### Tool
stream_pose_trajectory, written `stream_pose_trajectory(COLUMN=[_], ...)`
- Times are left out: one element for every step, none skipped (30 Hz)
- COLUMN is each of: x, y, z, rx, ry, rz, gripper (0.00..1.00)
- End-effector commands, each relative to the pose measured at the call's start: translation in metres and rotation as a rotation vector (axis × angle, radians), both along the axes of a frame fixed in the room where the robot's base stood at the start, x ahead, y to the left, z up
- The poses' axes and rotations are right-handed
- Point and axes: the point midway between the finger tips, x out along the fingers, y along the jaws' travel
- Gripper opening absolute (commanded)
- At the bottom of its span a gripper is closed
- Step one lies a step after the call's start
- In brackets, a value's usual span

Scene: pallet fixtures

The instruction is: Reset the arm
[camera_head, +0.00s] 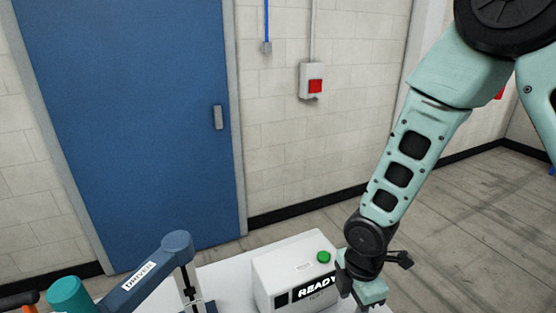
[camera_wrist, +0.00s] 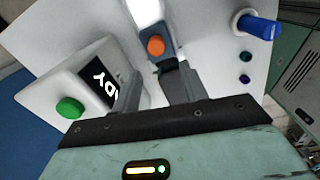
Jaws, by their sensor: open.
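My gripper (camera_head: 360,296) hangs at the lower right of the head view, just right of a white box with a READY display (camera_head: 297,275) and a green button (camera_head: 324,257). My arm reaches down to it from the upper right. In the wrist view my gripper (camera_wrist: 154,78) has its two fingers apart, with no held object clearly visible. The white box (camera_wrist: 110,52) lies to their left there, its green button (camera_wrist: 70,107) showing. The fingertips' lower ends are cut off in the head view.
A blue arm marked DRIVEN (camera_head: 142,277) and a teal cylinder (camera_head: 68,294) stand at the lower left. The wrist view shows an orange knob (camera_wrist: 155,46) beyond the fingers and a blue cylinder (camera_wrist: 260,27) at right. Behind are a blue door (camera_head: 120,110) and open floor.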

Motion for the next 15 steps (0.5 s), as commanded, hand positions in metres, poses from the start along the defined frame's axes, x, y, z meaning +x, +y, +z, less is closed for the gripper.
stream_pose_trajectory(x=[-0.005, -0.009, -0.016, -0.023, -0.03, -0.04, -0.048, -0.056, -0.068, -0.077, -0.086, -0.097, -0.106, -0.113, -0.123], y=[0.006, 0.01, 0.014, 0.017, 0.02, 0.023, 0.025, 0.027, 0.029, 0.031, 0.031, 0.032, 0.033, 0.033, 0.034], z=[0.003, 0.008, 0.016, 0.021, 0.027, 0.034, 0.039, 0.043, 0.048, 0.052, 0.055, 0.058, 0.06, 0.062, 0.065], rx=[0.006, 0.01, 0.013, 0.015, 0.019, 0.023, 0.028, 0.032, 0.035, 0.038, 0.041, 0.043, 0.046, 0.047, 0.049], ry=[-0.012, -0.015, -0.018, -0.017, -0.018, -0.016, -0.015, -0.013, -0.009, -0.006, -0.002, 0.003, 0.007, 0.012, 0.016], rz=[-0.071, -0.129, -0.211, -0.273, -0.337, -0.417, -0.48, -0.54, -0.619, -0.677, -0.733, -0.804, -0.852, -0.898, -0.951], gripper=[0.44, 0.44, 0.44, 0.44, 0.44, 0.44, 0.44, 0.44, 0.44, 0.44, 0.44, 0.44, 0.44, 0.44, 0.44])
